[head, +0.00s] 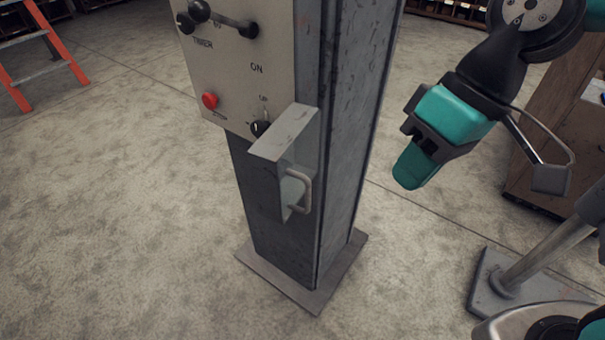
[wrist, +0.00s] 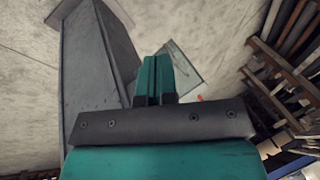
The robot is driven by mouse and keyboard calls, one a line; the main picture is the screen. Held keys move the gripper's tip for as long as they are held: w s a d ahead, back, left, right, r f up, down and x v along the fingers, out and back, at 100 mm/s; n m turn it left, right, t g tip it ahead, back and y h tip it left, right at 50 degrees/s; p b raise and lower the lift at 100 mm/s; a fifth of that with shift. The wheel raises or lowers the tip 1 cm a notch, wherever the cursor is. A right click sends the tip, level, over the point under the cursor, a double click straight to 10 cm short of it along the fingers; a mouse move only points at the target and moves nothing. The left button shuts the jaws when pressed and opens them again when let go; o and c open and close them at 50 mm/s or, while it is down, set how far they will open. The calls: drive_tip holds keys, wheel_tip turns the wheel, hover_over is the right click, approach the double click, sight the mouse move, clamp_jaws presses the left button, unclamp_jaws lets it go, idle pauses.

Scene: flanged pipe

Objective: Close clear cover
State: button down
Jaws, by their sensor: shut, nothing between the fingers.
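The clear cover (head: 268,185) stands out from the lower right part of the control panel, swung away from its face. It looks box-like, with a grey upper edge and a see-through face. A pale loop handle (head: 300,192) is on it. A see-through plate, apparently the cover, also shows in the wrist view (wrist: 188,68), partly hidden behind my fingers. My gripper (head: 414,168) is right of the column, apart from the cover, pointing down and left. Its teal fingers (wrist: 153,78) are shut and empty.
The control panel (head: 245,72) on the grey column (head: 345,130) has dark knobs and a red button (head: 210,100). The column's base plate (head: 300,285) lies on the floor. An orange ladder (head: 40,50) stands far left. Floor is open left of the column.

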drive_tip(key=w+g+y+p, duration=0.2)
drive_tip(key=w+p, duration=0.5)
drive_tip(key=w, duration=0.2)
drive_tip(key=m+g+y+p, duration=0.1)
drive_tip(key=y+p, duration=0.1)
drive_tip(key=p, duration=0.8)
approach(310, 199)
drive_tip(key=a+f, duration=0.3)
drive_tip(key=f, duration=0.2)
drive_tip(key=shift+s+a+f+p, duration=0.3)
drive_tip(key=shift+s+a+f, duration=0.05)
drive_tip(key=shift+s+a, duration=0.3)
drive_tip(key=shift+a, duration=0.15)
